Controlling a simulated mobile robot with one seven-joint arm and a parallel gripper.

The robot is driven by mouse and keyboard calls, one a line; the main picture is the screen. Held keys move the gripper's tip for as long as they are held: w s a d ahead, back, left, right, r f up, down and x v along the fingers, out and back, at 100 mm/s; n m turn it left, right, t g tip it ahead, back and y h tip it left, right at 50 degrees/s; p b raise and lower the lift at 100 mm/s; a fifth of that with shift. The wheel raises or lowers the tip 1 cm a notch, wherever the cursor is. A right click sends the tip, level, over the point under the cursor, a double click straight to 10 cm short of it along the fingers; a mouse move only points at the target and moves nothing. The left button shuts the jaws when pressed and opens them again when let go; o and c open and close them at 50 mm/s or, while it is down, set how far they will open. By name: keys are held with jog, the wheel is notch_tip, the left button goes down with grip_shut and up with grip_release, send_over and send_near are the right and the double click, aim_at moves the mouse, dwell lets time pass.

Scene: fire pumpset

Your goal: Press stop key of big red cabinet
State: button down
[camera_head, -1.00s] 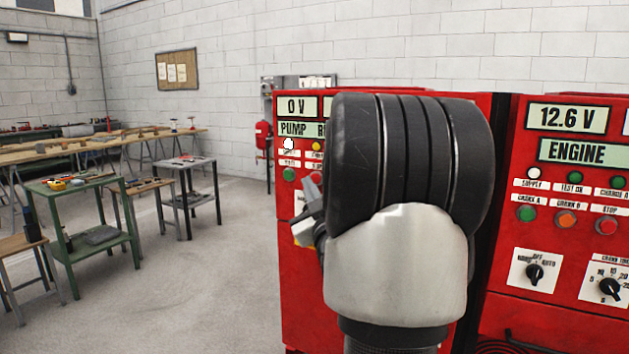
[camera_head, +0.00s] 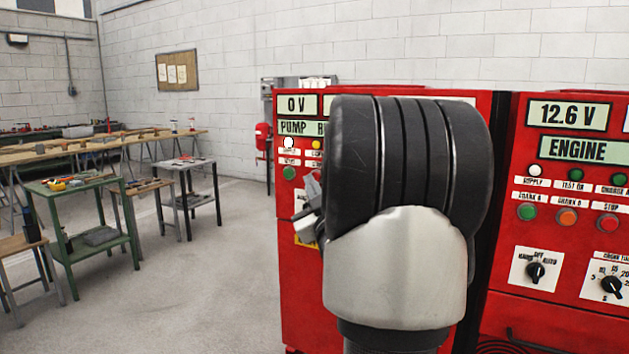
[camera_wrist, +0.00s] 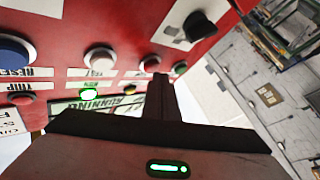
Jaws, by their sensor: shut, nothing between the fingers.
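Two red cabinets stand side by side. The left cabinet (camera_head: 298,265), with a "0 V" display, is largely hidden by my arm. The right cabinet (camera_head: 575,238) shows "12.6 V" and "ENGINE", and has a red button (camera_head: 607,223) labelled STOP. My gripper (camera_head: 312,188) is shut and empty at the left cabinet's button rows, right of a green button (camera_head: 289,173).
Workbenches (camera_head: 85,240) stand at the left. The floor (camera_head: 215,290) between them and the cabinets is clear.

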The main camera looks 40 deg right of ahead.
jog(key=shift+w+d, duration=0.15)
jog(key=shift+d, duration=0.2)
dwell(0.8)
jog(key=shift+a+b, duration=0.1)
jog(key=shift+b, duration=0.35)
jog(key=shift+s+a+b, duration=0.35)
jog(key=shift+a+b, duration=0.05)
jog(key=shift+a, duration=0.25)
jog(key=shift+s+a+b, duration=0.2)
jog(key=shift+s+a, duration=0.1)
jog(key=shift+a, duration=0.45)
jog(key=shift+s+a+b, duration=0.15)
jog(key=shift+s+a, duration=0.2)
jog(key=shift+a, duration=0.45)
jog(key=shift+s+a+b, duration=0.2)
jog(key=shift+s+a, duration=0.1)
jog(key=shift+a, duration=0.45)
jog(key=shift+a, duration=0.1)
